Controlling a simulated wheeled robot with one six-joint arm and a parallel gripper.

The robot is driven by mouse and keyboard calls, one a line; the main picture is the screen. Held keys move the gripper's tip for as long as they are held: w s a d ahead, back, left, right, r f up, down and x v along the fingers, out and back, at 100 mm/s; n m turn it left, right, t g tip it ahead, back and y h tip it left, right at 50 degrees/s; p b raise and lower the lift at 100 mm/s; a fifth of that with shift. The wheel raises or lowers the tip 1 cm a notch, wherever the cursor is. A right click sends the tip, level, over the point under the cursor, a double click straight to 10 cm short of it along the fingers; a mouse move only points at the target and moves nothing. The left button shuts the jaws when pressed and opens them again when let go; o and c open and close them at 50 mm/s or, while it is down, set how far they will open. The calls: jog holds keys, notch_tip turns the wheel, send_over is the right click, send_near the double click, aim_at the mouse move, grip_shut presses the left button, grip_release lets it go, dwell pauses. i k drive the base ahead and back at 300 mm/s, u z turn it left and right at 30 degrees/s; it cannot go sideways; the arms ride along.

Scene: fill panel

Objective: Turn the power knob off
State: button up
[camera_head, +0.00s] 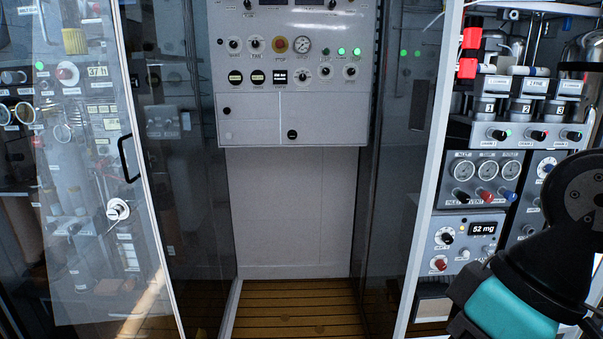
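A white control panel (290,105) is on the far wall at the top middle of the head view. It carries round knobs, among them one at the upper left (233,44), one beside it (255,43), and a lower one (302,77). The labels are too small to read surely, so I cannot tell which knob is the power knob. Part of my arm shows at the lower right, but my gripper is not in view.
A glass door with a black handle (128,159) stands at left, with instruments behind it. At right, a white-framed rack holds gauges (487,171), bottles and a "52 mg" display unit (466,242). The slatted wooden floor (300,308) before the panel is clear.

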aim_at(440, 265)
jog(key=z, duration=0.55)
jog(key=i, duration=0.35)
jog(key=z, duration=0.5)
